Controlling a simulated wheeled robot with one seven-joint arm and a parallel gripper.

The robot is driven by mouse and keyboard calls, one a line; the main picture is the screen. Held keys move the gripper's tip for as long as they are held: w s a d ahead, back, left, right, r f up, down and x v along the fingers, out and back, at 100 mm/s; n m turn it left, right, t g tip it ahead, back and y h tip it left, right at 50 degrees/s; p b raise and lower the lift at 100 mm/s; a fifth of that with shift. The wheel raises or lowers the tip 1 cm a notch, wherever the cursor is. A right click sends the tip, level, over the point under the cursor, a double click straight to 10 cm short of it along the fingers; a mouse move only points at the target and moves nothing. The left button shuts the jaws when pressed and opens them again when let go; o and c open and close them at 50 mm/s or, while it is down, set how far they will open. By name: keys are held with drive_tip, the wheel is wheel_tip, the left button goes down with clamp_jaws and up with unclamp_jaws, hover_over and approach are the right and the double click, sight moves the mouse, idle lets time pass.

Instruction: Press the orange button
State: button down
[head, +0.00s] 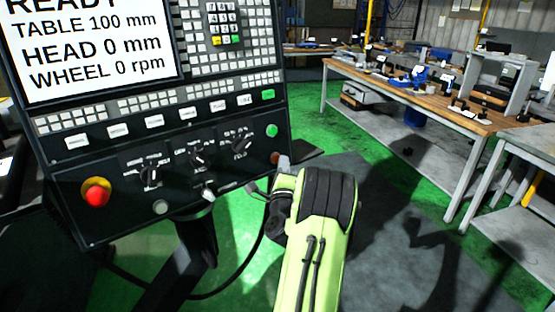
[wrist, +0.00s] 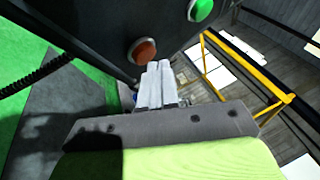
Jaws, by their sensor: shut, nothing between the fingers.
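The orange button (wrist: 141,52) shows in the wrist view as a round red-orange cap in a metal ring on the dark panel. It is just beyond and slightly left of the tips of my gripper (wrist: 157,66). The gripper is shut and empty, with its pale fingers together. I cannot tell whether the fingertips touch the button. In the head view the orange button (head: 275,158) shows small at the panel's lower right, just above my arm's end. The fingertips are not clear there.
A green button (head: 272,130) sits above the orange one. The control panel (head: 125,205) also carries dark knobs and a red emergency stop (head: 96,192) on a yellow base. A cable hangs below. A wooden-topped workbench (head: 430,92) stands at the right, with floor space before it.

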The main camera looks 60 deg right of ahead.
drive_tip(key=shift+w+d+p, duration=0.15)
drive_tip(key=shift+w+p, duration=0.2)
idle(0.4)
drive_tip(key=shift+s+a+b, duration=0.3)
drive_tip(key=shift+s+b, duration=0.4)
drive_tip(key=shift+b, duration=0.1)
drive_tip(key=s+b, duration=0.1)
drive_tip(key=s+a+b, duration=0.1)
drive_tip(key=s, duration=0.1)
drive_tip(key=s+a+r+b, duration=0.1)
drive_tip(key=b, duration=0.1)
drive_tip(key=shift+s, duration=0.3)
idle(0.7)
